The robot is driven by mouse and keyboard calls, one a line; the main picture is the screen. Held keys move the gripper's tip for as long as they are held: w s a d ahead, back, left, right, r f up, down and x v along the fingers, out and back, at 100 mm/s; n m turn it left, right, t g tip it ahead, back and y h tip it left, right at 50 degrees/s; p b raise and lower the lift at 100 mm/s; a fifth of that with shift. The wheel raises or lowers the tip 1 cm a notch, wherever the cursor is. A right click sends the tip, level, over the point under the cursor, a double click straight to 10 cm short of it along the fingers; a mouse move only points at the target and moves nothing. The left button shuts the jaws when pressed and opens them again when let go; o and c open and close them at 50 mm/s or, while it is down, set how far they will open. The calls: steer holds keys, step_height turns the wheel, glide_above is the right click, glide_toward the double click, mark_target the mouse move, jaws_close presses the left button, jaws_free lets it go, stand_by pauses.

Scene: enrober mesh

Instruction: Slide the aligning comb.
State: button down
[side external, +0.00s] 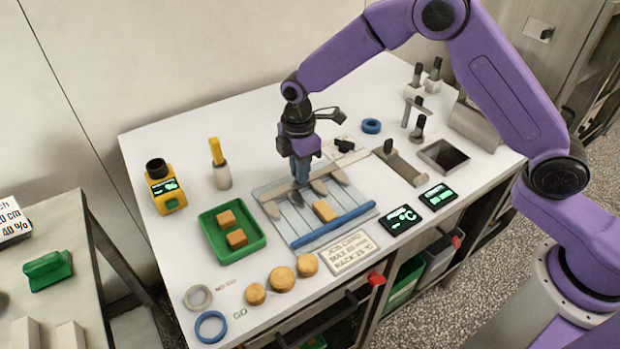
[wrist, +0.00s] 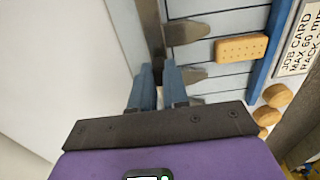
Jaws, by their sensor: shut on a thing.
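The aligning comb, a grey metal bar with pointed teeth (side external: 319,187), lies across the back part of the slatted mesh (side external: 290,231). Its teeth point toward the front. In the wrist view the comb's bar (wrist: 150,30) runs down between my blue fingers. My gripper (side external: 300,181) is shut on the comb's bar from above, near its middle; the fingers hide that part. One rectangular biscuit (side external: 325,211) lies on the mesh, in front of the teeth and apart from them. The biscuit also shows in the wrist view (wrist: 241,47). A blue rail (side external: 334,226) runs along the mesh's front edge.
A green tray (side external: 219,251) with two biscuits stands left of the mesh. A job card (side external: 349,254), round biscuits (side external: 283,279) and two displays (side external: 400,220) lie in front. A yellow device (side external: 168,198) and yellow-handled tool (side external: 222,173) stand back left. A square opening (side external: 444,156) is right.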

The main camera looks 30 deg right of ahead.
steer(key=shift+w+r, duration=0.1)
steer(key=shift+w, duration=1.05)
steer(key=c, duration=1.1)
jaws_free()
steer(key=shift+r, duration=0.1)
step_height(320, 180, up, 17)
steer(key=shift+r, duration=0.1)
